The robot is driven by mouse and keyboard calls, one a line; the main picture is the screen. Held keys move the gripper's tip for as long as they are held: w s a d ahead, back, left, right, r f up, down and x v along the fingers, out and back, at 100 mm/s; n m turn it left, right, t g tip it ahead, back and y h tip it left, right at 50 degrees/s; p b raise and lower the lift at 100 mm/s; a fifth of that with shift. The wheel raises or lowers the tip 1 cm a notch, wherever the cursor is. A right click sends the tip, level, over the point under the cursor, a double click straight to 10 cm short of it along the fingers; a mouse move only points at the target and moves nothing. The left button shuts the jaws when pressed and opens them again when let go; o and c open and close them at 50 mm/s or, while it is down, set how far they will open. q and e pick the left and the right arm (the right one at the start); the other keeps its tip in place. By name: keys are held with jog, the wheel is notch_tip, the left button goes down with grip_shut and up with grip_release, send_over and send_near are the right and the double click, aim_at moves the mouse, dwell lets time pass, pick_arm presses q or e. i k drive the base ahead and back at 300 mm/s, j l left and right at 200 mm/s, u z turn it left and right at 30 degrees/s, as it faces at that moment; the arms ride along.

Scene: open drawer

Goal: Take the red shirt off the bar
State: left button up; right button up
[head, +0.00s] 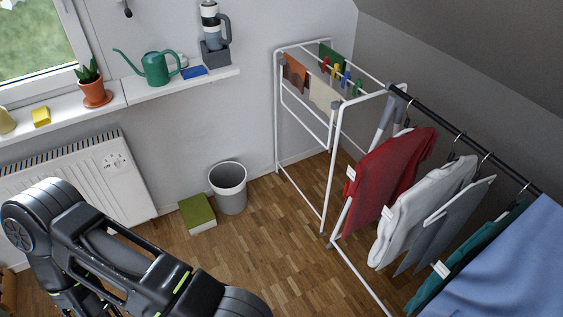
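The red shirt (386,178) hangs from a hanger on the dark bar (440,128) at the right, the first garment at the bar's far end. A small white tag shows on its left edge. My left arm comes in at the lower left, over the floor and well apart from the shirt. Its gripper is not visible in the head view. My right gripper is not in view either.
A white shirt (425,205), a grey garment, a teal one and a blue one (520,265) hang nearer on the bar. A white drying rack (338,165) stands beside the red shirt. A bin (229,190), a green box (197,212) and a heater (75,185) stand left; floor between is clear.

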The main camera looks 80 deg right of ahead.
aim_at(389, 170)
jog(key=z, duration=3.75)
jog(key=i+j+z, duration=0.3)
jog(key=i+j, duration=0.2)
jog(key=i+j+z, duration=0.15)
jog(key=j, duration=0.2)
jog(key=i+j+z, duration=0.3)
jog(key=i+j, duration=0.15)
jog(key=j, duration=0.3)
jog(key=i+j+z, duration=0.15)
jog(key=j, duration=0.25)
jog(key=i+j+z, duration=0.15)
jog(key=j, duration=0.25)
jog(key=k+l, duration=0.25)
jog(key=l, duration=0.15)
jog(key=k+l, duration=0.2)
jog(key=l, duration=0.15)
jog(key=k+l, duration=0.25)
jog(key=l, duration=0.15)
